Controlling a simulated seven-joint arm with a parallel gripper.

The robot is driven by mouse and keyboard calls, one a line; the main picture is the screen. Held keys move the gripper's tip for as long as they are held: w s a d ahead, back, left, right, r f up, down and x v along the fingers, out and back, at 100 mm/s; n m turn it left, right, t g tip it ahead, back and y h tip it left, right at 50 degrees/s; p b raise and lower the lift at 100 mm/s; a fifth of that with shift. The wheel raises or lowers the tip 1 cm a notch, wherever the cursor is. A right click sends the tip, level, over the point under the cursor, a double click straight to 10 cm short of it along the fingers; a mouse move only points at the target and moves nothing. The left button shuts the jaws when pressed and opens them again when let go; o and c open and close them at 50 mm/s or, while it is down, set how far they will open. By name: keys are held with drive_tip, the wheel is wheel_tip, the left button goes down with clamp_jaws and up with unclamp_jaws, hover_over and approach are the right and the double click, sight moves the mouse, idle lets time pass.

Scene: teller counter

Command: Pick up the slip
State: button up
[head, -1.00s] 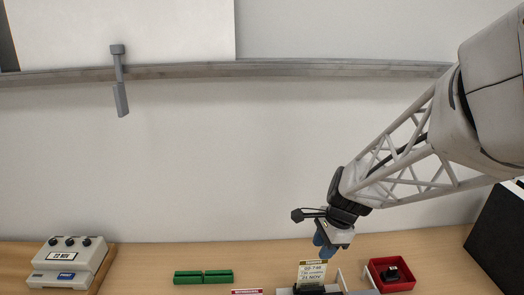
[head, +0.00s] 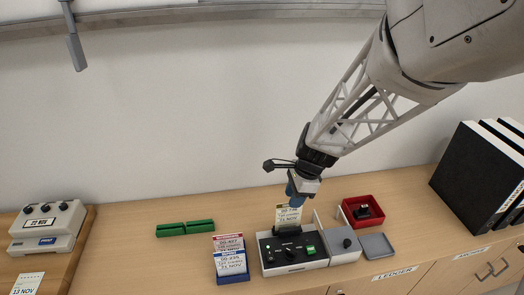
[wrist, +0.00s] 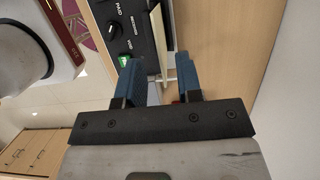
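A pale slip (head: 289,215) with a yellowish header and printed text stands upright in the slot of a black-and-white device (head: 292,251). My gripper (head: 295,201) points down at the slip's top edge, partly covering its right side. In the wrist view the two blue fingers of my gripper (wrist: 160,82) are apart, beside the device's panel (wrist: 120,22) with its knob and PAID and VOID labels.
A blue holder (head: 232,278) with red-headed and blue-headed slips stands left of the device. Green blocks (head: 185,228) lie farther left, near a grey date machine (head: 46,228). A red tray (head: 362,211) and grey pad (head: 377,246) are right. Black binders (head: 480,175) stand far right.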

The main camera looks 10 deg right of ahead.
sight(286, 216)
idle(0.3)
drive_tip(key=shift+x, duration=2.65)
clamp_jaws()
